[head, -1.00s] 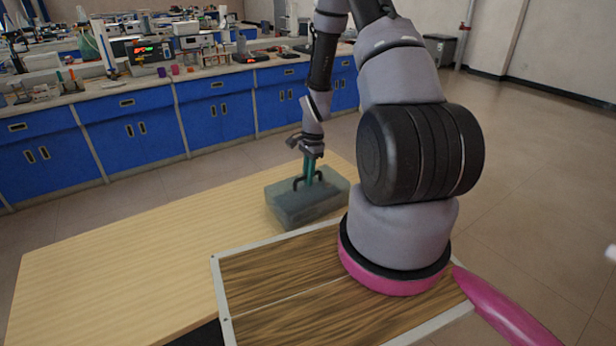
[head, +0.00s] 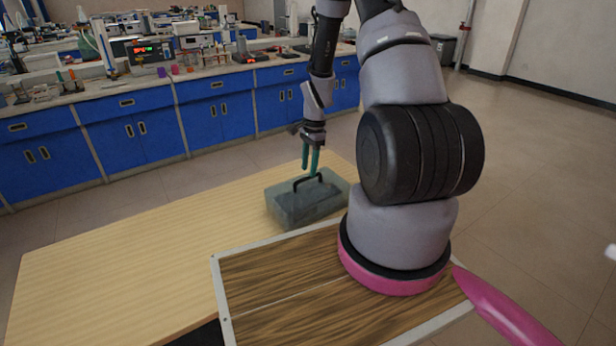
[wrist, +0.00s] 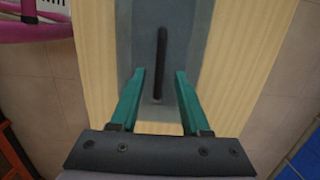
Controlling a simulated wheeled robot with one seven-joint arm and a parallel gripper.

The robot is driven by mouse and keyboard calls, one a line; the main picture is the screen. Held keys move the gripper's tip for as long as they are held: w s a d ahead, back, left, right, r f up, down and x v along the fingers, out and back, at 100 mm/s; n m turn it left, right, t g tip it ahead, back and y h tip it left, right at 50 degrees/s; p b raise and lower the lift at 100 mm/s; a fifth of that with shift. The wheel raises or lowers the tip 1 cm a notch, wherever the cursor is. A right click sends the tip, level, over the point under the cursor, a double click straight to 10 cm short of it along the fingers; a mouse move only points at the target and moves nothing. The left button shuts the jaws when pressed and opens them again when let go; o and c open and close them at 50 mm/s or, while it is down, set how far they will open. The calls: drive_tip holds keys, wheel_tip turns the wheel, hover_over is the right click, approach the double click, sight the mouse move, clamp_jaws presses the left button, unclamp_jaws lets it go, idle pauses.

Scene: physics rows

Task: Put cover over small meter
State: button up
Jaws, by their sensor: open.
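The cover (head: 292,208) is a translucent grey box with a black handle (head: 308,180) on top. It sits on the light wooden table, close to my base. My gripper (head: 311,165) has teal fingers, is open and empty, and is just above the handle. In the wrist view the handle (wrist: 161,65) lies lengthwise between and beyond the open fingertips (wrist: 160,75), over the grey cover top (wrist: 185,20). I cannot make out the small meter in either view; whether it is under the cover I cannot tell.
The light wooden table (head: 130,260) is bare to the left of the cover. My base's wooden deck borders its near side. Blue lab benches (head: 220,120) crowded with instruments stand behind, across a strip of floor.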

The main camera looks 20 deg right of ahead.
drive_tip(key=s+a+r+n+t, duration=0.2)
drive_tip(key=s+r+n, duration=0.1)
drive_tip(key=r, duration=1.2)
drive_tip(key=s+a+r+n+t, duration=0.1)
drive_tip(key=s+a+r+n, duration=0.1)
drive_tip(key=r, duration=1.3)
drive_tip(key=s+a+r+n+t, duration=0.4)
drive_tip(key=s+r+n, duration=0.2)
drive_tip(key=s+r, duration=0.7)
drive_tip(key=s, duration=0.3)
drive_tip(key=shift+a+r+n+y, duration=0.15)
drive_tip(key=shift+a+n+y, duration=0.05)
drive_tip(key=shift+n+y, duration=0.1)
drive_tip(key=shift+w, duration=0.1)
